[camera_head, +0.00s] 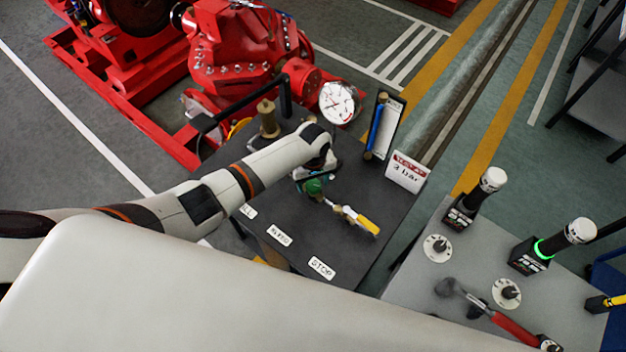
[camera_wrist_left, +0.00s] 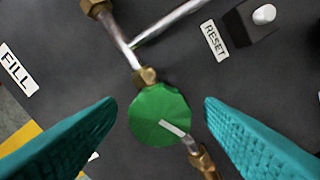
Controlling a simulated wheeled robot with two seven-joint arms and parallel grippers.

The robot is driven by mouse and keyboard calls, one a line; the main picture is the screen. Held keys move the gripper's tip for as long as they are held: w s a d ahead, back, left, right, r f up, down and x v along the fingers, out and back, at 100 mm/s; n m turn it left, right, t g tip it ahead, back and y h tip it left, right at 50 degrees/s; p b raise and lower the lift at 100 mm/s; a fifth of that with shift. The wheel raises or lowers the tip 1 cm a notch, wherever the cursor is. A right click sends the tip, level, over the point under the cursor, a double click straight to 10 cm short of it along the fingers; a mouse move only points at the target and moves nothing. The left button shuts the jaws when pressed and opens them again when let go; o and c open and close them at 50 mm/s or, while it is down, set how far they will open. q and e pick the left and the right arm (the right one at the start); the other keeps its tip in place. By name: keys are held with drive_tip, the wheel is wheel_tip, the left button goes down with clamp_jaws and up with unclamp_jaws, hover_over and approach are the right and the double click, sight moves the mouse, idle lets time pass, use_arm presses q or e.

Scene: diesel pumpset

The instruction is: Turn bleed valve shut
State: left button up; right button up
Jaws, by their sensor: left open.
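The bleed valve shows as a green round knob (camera_head: 313,187) on brass pipework on the dark panel, near the label reading BLEED (camera_head: 279,235). In the left wrist view the green knob (camera_wrist_left: 150,108) carries a pale bar mark slanting down to the right. My left gripper (camera_wrist_left: 160,104) is open, its teal fingers on either side of the knob with gaps visible; I cannot tell how far above it they are. In the head view the gripper (camera_head: 318,177) is partly hidden by its wrist. My right gripper is not in view.
A yellow-handled valve (camera_head: 362,222) sits right of the knob, near the STOP label (camera_head: 321,268). A pressure gauge (camera_head: 339,102) and a test sign (camera_head: 405,172) stand behind. A RESET label (camera_wrist_left: 214,40) and white button (camera_wrist_left: 264,14) lie close by. Another bench (camera_head: 420,285) is at right.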

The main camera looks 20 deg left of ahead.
use_arm(q)
drive_tip(key=shift+c, duration=0.2)
drive_tip(key=c, duration=0.9)
drive_tip(key=shift+c, duration=0.2)
